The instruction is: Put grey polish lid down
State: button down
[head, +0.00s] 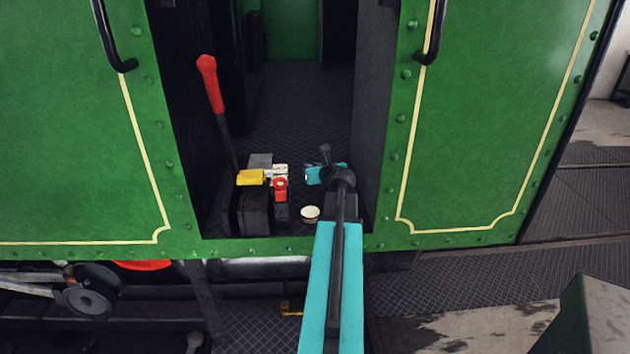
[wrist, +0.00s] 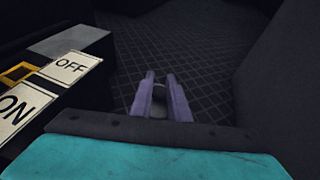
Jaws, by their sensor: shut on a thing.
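My gripper (wrist: 160,88) shows in the wrist view with its two purple-grey fingers pointing forward over the dark tread-plate floor. It is shut on a small grey piece, the grey polish lid (wrist: 158,95), of which only a little shows between the fingers. In the head view my gripper (head: 312,166) is inside the cab doorway, mostly hidden by my own wrist; I cannot make out the lid there. A small round tin with a pale top (head: 310,213) stands near the doorway's front edge, nearer than my gripper.
Left of my gripper is a dark control block with a yellow piece (head: 250,177), a red piece (head: 280,189) and an OFF label (wrist: 71,66). A dark wall (wrist: 275,85) is close on the right. The floor (wrist: 200,50) ahead is clear.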

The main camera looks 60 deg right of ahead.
aim_at(313, 189)
jog(key=shift+f, duration=0.85)
jog(key=shift+f, duration=0.1)
jog(key=shift+f, duration=1.8)
jog(key=shift+f, duration=0.1)
jog(key=c, duration=1.7)
grip_release()
